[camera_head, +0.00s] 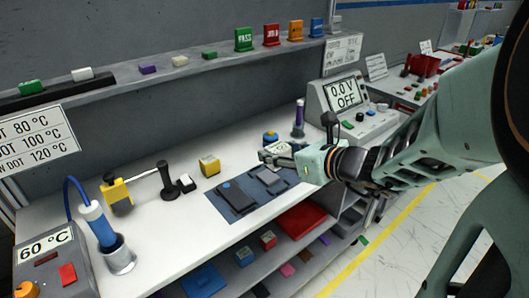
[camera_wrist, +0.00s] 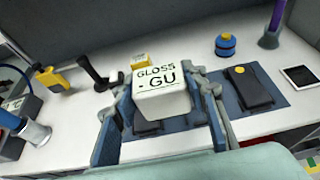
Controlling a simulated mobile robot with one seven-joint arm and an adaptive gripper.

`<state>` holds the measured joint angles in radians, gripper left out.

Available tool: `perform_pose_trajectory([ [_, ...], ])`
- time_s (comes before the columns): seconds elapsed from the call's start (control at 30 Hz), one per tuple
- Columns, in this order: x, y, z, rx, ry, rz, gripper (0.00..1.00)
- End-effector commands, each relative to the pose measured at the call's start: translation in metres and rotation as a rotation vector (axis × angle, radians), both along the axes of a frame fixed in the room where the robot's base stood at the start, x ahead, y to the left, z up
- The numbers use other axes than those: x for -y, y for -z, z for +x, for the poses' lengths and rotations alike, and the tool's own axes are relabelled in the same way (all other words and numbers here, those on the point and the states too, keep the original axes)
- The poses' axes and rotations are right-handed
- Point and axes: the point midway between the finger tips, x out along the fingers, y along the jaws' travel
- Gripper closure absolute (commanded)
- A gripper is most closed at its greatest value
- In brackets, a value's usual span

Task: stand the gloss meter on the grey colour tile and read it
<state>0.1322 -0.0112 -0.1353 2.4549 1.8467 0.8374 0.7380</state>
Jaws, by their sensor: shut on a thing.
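My gripper (camera_wrist: 165,98) is shut on the gloss meter (camera_wrist: 162,92), a pale box marked "GLOSS - GU", and holds it between its fingers. In the head view, my gripper (camera_head: 283,156) and the pale meter (camera_head: 273,149) appear over the back of the blue mat. Two dark grey pads lie on that mat. The left pad (camera_head: 238,199) has a blue dot; the right pad (camera_head: 268,178) is partly covered by my gripper. In the wrist view, a dark pad with a yellow dot (camera_wrist: 255,90) lies right of the meter. I cannot tell which is the grey colour tile.
The blue mat (camera_head: 215,207) lies near the bench's front edge. A yellow block (camera_head: 209,165) and a black stand (camera_head: 168,180) are to its left. A blue-and-yellow round item (camera_head: 270,138), purple cylinder (camera_head: 298,120) and "0.0 V OFF" instrument (camera_head: 343,95) stand behind. A shelf runs above.

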Motion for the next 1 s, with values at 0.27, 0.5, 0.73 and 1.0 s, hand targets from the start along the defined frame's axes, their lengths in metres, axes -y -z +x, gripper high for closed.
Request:
perform_pose_trajectory([
  [0.27,0.005,-0.002,-0.023,0.003,0.000,-0.004,0.88],
  [0.5,-0.003,0.025,0.022,0.001,-0.005,-0.005,0.88],
  [0.73,-0.009,0.054,0.071,0.000,-0.003,-0.004,0.88],
  [1.0,-0.013,0.086,0.101,0.002,-0.001,-0.005,0.88],
])
